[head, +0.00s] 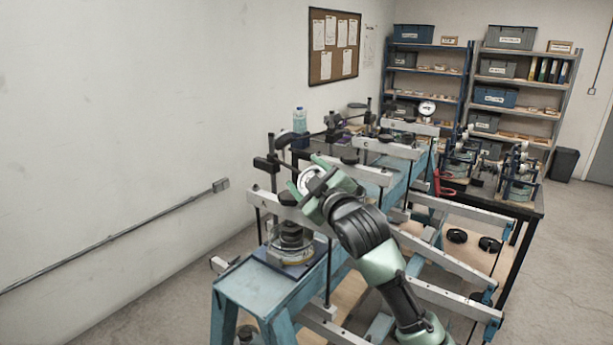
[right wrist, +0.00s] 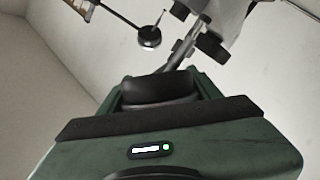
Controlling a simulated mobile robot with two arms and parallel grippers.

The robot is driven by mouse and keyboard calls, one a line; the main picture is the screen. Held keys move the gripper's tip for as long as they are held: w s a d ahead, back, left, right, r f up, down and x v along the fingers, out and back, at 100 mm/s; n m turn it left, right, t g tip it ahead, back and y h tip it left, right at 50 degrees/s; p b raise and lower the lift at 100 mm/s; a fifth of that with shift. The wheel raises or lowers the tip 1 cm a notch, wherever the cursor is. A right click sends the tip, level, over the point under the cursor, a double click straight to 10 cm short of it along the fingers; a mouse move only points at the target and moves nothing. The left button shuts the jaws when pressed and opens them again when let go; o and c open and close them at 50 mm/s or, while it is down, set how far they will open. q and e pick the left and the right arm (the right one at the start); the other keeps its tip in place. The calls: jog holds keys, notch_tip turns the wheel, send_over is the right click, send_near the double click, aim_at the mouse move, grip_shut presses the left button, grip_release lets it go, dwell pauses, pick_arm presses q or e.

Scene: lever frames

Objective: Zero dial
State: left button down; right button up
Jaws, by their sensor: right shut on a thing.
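A round white-faced dial (head: 308,178) sits at the near lever frame, above the blue stand. My right gripper (head: 313,183) is at this dial, with its green fingers around the dial and covering part of its face. It is shut on the dial; the pointer is too small to read. In the right wrist view, the green gripper body (right wrist: 165,130) fills the lower part, and the gripped spot is not clear. My left gripper is not in view.
Grey lever beams (head: 440,298) stick out low to the right. A blue stand (head: 250,288) carries a round device (head: 290,245) below the dial. Another white dial (head: 427,107) stands farther back. Shelves (head: 515,85) line the back wall.

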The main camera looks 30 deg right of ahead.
jog(key=m+h+b, duration=0.1)
jog(key=b, duration=0.1)
jog(key=m+h+b, duration=0.1)
jog(key=shift+d+m+t+h+b, duration=0.2)
jog(key=shift+m+t+h+b, duration=0.1)
jog(key=shift+t+h+b, duration=0.1)
jog(key=shift+s+r+m+h, duration=0.1)
jog(key=shift+r+m+h, duration=0.15)
jog(key=shift+m+h, duration=0.3)
jog(key=shift+d, duration=0.1)
jog(key=o, duration=1.4)
jog(key=shift+b+v, duration=1.8)
jog(key=shift+v, duration=2.1)
